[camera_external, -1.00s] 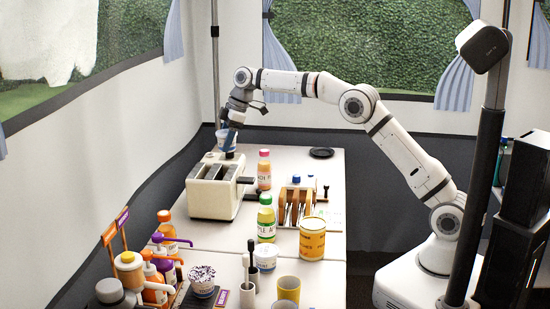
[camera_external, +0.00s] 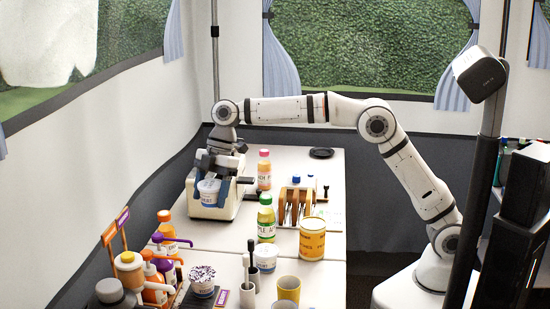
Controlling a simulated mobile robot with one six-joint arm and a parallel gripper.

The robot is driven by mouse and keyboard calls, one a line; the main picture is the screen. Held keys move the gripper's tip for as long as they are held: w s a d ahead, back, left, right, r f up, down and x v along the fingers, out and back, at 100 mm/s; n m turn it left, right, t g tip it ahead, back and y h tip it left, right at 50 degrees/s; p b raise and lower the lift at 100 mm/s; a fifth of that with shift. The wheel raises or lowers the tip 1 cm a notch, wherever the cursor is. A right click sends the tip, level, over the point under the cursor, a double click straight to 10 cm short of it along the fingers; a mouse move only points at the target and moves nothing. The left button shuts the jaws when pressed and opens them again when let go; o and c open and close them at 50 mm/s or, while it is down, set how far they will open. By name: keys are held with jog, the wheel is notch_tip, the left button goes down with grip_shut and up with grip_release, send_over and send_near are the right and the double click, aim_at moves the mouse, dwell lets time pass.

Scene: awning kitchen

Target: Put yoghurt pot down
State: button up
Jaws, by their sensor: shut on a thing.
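The yoghurt pot (camera_external: 208,195) is a small white tub with blue lettering, held upright in front of the toaster. My gripper (camera_external: 209,183) points down with its blue fingers on either side of the pot and is shut on it. Whether the pot's base touches the table or hangs just above it I cannot tell.
The cream toaster (camera_external: 229,207) stands right behind the pot. Some table between is bare.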

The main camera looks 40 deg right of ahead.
aim_at(216, 264)
notch_tip(216, 264, down, 18)
jog(key=shift+f+b, duration=0.25)
jog(key=shift+b, duration=0.6)
jog(key=shift+f, duration=0.2)
jog(key=o, duration=1.1)
jog(key=shift+c, duration=0.2)
jog(key=shift+r, duration=0.1)
